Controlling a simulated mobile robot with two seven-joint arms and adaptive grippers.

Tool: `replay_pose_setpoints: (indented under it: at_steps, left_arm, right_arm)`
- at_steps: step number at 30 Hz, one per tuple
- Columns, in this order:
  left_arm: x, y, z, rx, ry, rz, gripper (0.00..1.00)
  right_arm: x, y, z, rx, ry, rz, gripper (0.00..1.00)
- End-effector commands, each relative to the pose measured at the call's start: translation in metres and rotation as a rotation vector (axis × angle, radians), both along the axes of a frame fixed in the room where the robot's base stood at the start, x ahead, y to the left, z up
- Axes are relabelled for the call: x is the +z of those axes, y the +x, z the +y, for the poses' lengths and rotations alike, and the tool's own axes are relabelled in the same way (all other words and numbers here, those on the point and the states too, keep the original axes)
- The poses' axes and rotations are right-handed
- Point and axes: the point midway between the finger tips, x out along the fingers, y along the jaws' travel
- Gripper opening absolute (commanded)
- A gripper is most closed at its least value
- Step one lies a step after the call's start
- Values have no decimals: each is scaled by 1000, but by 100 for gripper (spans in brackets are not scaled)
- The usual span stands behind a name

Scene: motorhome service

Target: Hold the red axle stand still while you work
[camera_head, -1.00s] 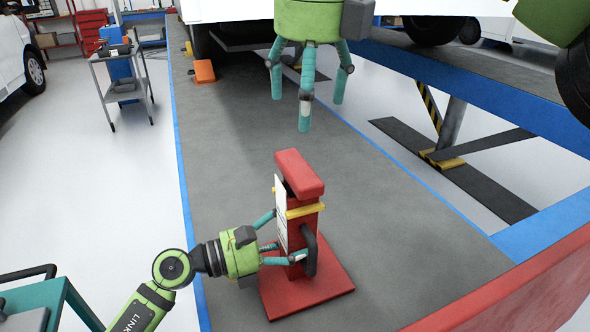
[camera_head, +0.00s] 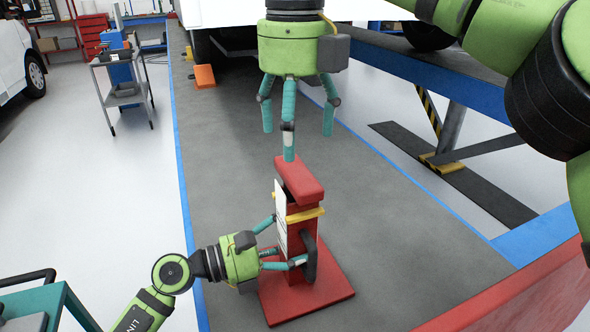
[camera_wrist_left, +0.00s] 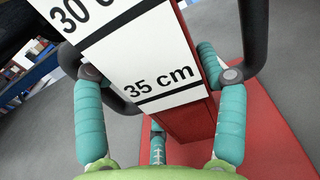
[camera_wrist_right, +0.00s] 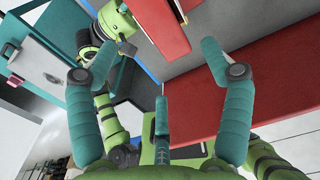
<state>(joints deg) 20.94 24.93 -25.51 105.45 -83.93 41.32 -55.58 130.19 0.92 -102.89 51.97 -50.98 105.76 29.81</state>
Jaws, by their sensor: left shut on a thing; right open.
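The red axle stand (camera_head: 302,212) is upright on its square red base plate on the grey platform. It has a red top block (camera_head: 298,178), a yellow pin, a black handle and a white scale plate. In the left wrist view the scale (camera_wrist_left: 150,60) reads 30 and 35 cm. My left gripper (camera_head: 284,247) comes from the left, its fingers closed around the stand's column below the yellow pin. My right gripper (camera_head: 298,132) points down with spread fingers, open and empty. In the head view it is above the stand's top; the depth gap is hard to tell.
The grey platform (camera_head: 390,230) is clear around the stand, with blue edges. A vehicle stands on it behind. A red surface (camera_head: 530,295) is at the front right. A grey trolley (camera_head: 120,92) and an orange block (camera_head: 205,76) are at the back left.

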Motion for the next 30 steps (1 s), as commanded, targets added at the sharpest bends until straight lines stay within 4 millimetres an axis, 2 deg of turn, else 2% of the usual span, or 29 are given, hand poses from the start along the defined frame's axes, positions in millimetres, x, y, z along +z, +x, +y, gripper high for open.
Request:
replay_pose_setpoints:
  at_steps: [6,12,24,29,30]
  left_arm:
    - [0,0,0,1,0,1,12]
    - [0,0,0,1,0,0,12]
    - [0,0,0,1,0,0,12]
    - [0,0,0,1,0,0,12]
    - [0,0,0,1,0,0,12]
  right_arm:
    - [-39,-1,-1,0,-2,4,80]
    - [-63,0,-1,-1,1,0,80]
    - [-70,0,0,-1,2,0,80]
    - [-70,0,0,-1,1,0,16]
    - [-70,0,0,-1,1,0,0]
